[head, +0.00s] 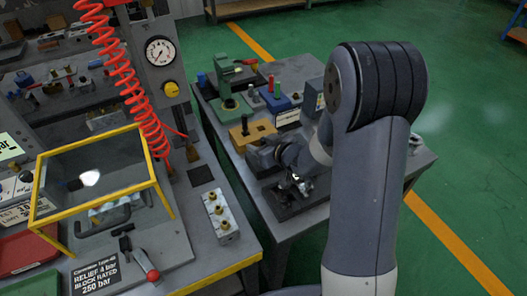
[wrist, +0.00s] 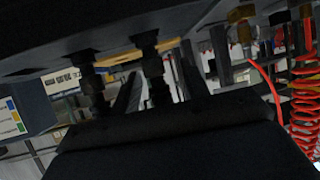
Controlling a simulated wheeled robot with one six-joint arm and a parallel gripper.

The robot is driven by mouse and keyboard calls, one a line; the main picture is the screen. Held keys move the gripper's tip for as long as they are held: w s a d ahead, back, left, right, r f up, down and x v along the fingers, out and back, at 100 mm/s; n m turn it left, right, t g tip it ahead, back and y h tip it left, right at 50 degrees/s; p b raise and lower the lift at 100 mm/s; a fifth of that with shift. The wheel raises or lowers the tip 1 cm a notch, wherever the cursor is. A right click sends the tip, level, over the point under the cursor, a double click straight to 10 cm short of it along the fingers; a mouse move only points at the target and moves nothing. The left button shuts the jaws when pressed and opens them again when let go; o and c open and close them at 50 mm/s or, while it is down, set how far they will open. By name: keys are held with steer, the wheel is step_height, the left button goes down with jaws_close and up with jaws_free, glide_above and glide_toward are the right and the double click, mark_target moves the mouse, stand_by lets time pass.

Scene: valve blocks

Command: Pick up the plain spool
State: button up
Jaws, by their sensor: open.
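My gripper (head: 294,184) is low over a black stand (head: 283,208) at the front of the right-hand bench. In the wrist view, which looks upside down, two dark stepped, spool-like pieces project from a dark surface. One piece (wrist: 154,72) lies between the open fingers of my gripper (wrist: 160,65). The other piece (wrist: 92,78) is outside the fingers, to the left. The view is too dark to tell which is the plain spool, or whether the fingers touch the piece. In the head view my arm and gripper hide most of the stand.
Behind the gripper stand a yellow block (head: 250,134), a blue block (head: 275,100) and a green press (head: 232,104). On the left bench are a yellow-framed clear guard (head: 100,175), a metal valve block (head: 221,216) and a red coiled hose (head: 122,70). Green floor is clear at right.

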steer(key=shift+w+a+f, duration=0.1)
steer(key=shift+w+a, duration=0.05)
steer(key=shift+c, duration=0.3)
jaws_close()
